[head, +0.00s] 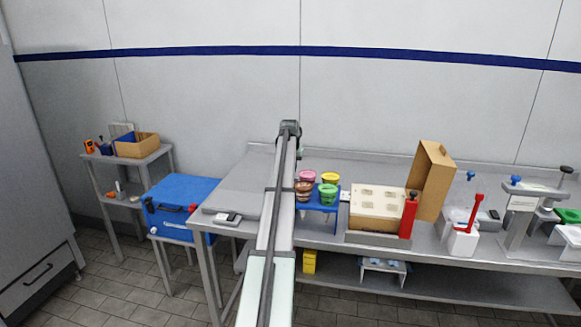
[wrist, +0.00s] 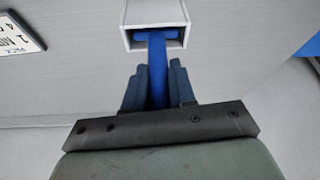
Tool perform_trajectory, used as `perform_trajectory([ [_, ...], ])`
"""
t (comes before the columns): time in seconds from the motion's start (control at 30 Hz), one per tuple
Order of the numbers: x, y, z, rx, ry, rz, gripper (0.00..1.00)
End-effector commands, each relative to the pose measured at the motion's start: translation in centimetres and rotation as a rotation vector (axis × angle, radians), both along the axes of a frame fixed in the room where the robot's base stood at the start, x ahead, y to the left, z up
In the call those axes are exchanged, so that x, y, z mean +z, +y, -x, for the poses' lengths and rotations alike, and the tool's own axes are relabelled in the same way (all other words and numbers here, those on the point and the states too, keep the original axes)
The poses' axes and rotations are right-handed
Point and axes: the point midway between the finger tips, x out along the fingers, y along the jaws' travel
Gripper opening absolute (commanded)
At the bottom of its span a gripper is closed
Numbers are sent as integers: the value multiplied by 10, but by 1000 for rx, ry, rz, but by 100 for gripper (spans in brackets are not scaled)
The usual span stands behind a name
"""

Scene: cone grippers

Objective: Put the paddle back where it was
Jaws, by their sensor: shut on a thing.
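In the wrist view my gripper (wrist: 157,88) is shut on a blue paddle (wrist: 157,62), with a dark finger on each side of its shaft. The paddle's wider blue crosspiece shows at the mouth of a white, square-edged holder (wrist: 156,12). I cannot tell how deep it sits in the holder or whether it touches the walls. In the head view my arm reaches away over the table, and the fingers, the held paddle and this holder are hidden behind it.
The steel table (head: 240,190) has bare room left of my arm. Right of it stand a blue stand (head: 321,209) with several coloured tubs, a cardboard box (head: 376,207) with a raised lid, and a red tool in a white holder (head: 463,243). A label card (wrist: 18,36) lies left of my gripper.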

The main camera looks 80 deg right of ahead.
Motion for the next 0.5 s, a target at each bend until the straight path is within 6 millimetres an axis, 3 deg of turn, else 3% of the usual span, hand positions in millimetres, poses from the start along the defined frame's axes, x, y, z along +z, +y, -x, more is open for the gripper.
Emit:
perform_trajectory([
  [0.5, -7, 0, 0, 0, 0, 0, 0],
])
